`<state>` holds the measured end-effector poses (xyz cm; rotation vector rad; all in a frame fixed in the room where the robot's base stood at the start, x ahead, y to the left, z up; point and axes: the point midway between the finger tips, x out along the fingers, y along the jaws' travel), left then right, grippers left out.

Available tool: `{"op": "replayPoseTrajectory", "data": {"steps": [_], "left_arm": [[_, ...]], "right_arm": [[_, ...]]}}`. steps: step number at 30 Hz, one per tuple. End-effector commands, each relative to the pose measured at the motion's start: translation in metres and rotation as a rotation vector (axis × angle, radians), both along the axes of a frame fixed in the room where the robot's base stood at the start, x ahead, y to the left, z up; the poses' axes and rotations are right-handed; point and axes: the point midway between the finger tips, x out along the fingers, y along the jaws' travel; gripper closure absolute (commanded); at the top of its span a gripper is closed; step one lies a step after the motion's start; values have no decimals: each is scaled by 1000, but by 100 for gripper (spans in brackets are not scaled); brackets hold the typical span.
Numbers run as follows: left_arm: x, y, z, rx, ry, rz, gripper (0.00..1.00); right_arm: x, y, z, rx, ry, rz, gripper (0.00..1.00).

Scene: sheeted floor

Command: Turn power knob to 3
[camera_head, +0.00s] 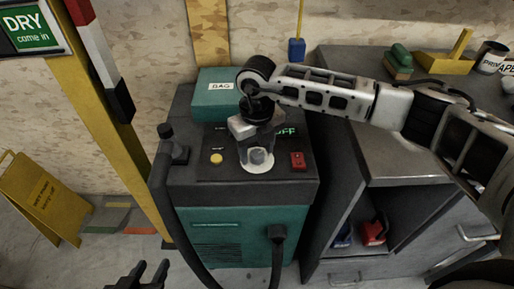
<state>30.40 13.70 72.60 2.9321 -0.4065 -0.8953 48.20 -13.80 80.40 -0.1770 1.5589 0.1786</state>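The power knob (258,157) is a grey round knob on a white dial, on the dark sloping panel of a teal and black machine (240,222). My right gripper (257,142) points down right over the knob, its arm coming in from the right. Its fingertips merge with the knob, so I cannot tell whether they grip it or stand open around it. The dial's numbers and the knob's pointer cannot be read; part of a green "OFF" label (287,132) shows behind the gripper. My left gripper (150,272) is low at the bottom edge, fingers apart and empty, away from the machine.
A yellow button (216,158) and a red switch (297,160) flank the knob. A teal "BAG" box (218,92) stands behind. A black hose (165,190) runs down the machine's left side. A grey cabinet (345,150) stands close on the right; a yellow post (110,130) rises at left.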

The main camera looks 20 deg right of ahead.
Motion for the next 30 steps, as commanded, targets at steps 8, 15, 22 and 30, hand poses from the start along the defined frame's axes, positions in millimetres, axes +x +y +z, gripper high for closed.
{"op": "replayPoseTrajectory", "data": {"steps": [8, 15, 22, 30], "left_arm": [[0, 0, 0, 0, 0, 0, 64], [0, 0, -2, -1, 0, 0, 64], [1, 0, -2, -4, -2, 0, 64], [1, -1, -1, -7, -5, 1, 64]], "right_arm": [[0, 0, 5, 0, 1, 1, 48], [0, 0, 48, -1, -2, 2, 48], [0, 0, 104, 1, -3, 2, 48], [0, 0, 149, 0, 0, 0, 48]]}}
